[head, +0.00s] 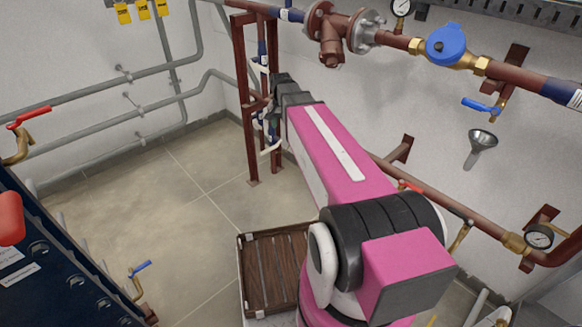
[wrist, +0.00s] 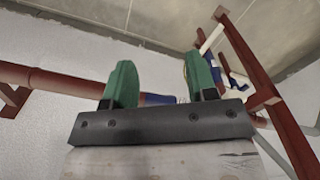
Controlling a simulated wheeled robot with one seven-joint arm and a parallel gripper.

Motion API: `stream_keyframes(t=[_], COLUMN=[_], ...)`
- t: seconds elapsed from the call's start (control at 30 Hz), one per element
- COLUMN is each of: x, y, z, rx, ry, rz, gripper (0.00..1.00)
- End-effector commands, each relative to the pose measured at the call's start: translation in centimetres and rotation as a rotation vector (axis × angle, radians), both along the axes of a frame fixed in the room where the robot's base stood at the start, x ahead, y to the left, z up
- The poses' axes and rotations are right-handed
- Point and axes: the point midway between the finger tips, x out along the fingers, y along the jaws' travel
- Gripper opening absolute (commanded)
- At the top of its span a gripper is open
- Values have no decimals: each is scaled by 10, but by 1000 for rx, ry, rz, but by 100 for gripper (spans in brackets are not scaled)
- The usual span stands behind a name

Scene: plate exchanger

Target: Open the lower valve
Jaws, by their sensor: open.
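Several lever valves show in the head view, and I cannot tell for certain which is the lower valve. A blue-handled valve (head: 140,268) sits low at the left, beside the dark blue plate exchanger (head: 62,262). A red-handled valve (head: 30,115) sits higher at the left edge. A blue-lever valve (head: 482,105) hangs under the upper pipe at right, and a red-lever valve (head: 411,187) is on the lower pipe. My gripper (wrist: 163,78) shows two green fingers apart, with nothing between them. In the head view my arm reaches toward the red-brown frame, and the fingers are not clear.
The red-brown frame (head: 246,100) carries white and blue pipe parts; it stands at right in the wrist view (wrist: 262,85). A red-brown pipe (wrist: 55,83) runs along the wall. A brown slatted crate (head: 268,270) is by my base. The tiled floor (head: 150,200) at left is clear.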

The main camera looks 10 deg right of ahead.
Motion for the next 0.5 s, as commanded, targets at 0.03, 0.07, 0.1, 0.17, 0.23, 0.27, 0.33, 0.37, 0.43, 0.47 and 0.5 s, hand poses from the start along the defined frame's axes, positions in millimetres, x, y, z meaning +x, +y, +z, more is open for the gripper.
stream_keyframes(t=[0.03,0.07,0.1,0.17,0.23,0.27,0.33,0.37,0.43,0.47,0.5], x=[-10,-14,-20,-28,-37,-42,-51,-55,-65,-70,-75], y=[0,0,0,-1,-1,-1,-1,-1,-1,-2,-2], z=[-6,-10,-14,-20,-27,-30,-37,-40,-47,-50,-53], rx=[0,0,-1,-1,0,0,0,0,0,0,0], ry=[1,1,1,1,0,1,1,0,0,1,0], rz=[18,29,45,68,95,107,134,146,173,184,201], gripper=[52,52,52,52,52,52,52,52,52,52,52])
